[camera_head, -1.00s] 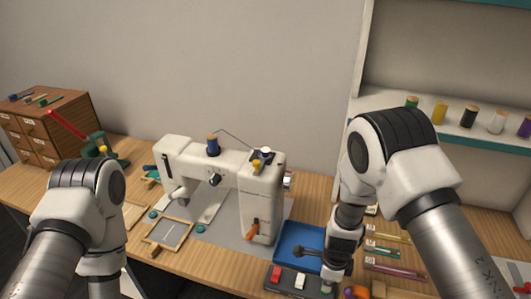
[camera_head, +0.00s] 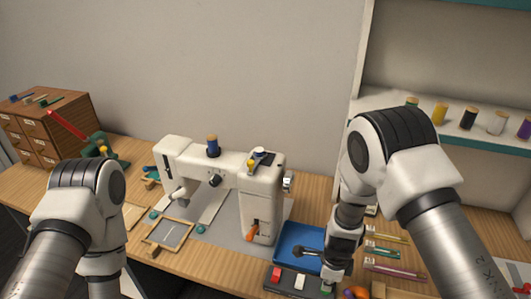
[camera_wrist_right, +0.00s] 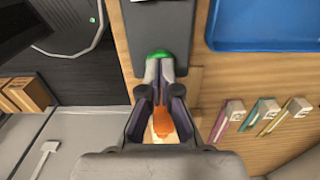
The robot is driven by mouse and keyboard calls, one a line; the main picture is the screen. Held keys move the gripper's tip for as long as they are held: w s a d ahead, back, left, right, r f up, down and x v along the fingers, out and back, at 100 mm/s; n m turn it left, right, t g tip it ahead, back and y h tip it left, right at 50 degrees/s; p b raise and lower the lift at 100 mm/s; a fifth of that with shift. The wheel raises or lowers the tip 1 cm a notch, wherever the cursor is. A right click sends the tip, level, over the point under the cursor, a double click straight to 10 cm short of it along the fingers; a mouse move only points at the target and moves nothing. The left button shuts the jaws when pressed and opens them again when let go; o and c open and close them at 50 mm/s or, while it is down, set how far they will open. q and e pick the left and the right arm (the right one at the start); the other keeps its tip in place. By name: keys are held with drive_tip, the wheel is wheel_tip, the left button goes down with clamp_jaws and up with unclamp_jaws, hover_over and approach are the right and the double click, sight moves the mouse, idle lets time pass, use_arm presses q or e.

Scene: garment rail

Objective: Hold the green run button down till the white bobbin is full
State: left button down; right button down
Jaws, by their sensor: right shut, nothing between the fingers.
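The green run button (camera_wrist_right: 158,54) is at the end of a dark control box (camera_head: 298,283) that also carries a red and a white button. My right gripper (camera_wrist_right: 160,66) is shut and empty, its fingertips at the green button and covering part of it. I cannot tell how far the button is pressed. In the head view the right gripper (camera_head: 327,287) is small and low. The white sewing machine (camera_head: 262,205) has a blue thread spool (camera_head: 213,147) on top. The bobbin is too small to make out surely. My left gripper is out of view.
A blue tray (camera_wrist_right: 265,25) lies beside the control box. An orange object (camera_wrist_right: 163,124) shows below my right fingers. Coloured strips (camera_head: 395,270) lie to the right. A wooden drawer cabinet (camera_head: 45,125) and a shelf with several spools (camera_head: 470,117) stand behind.

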wheel_tip(320, 180, up, 10)
drive_tip(key=p, duration=0.7)
drive_tip(key=shift+f, duration=0.25)
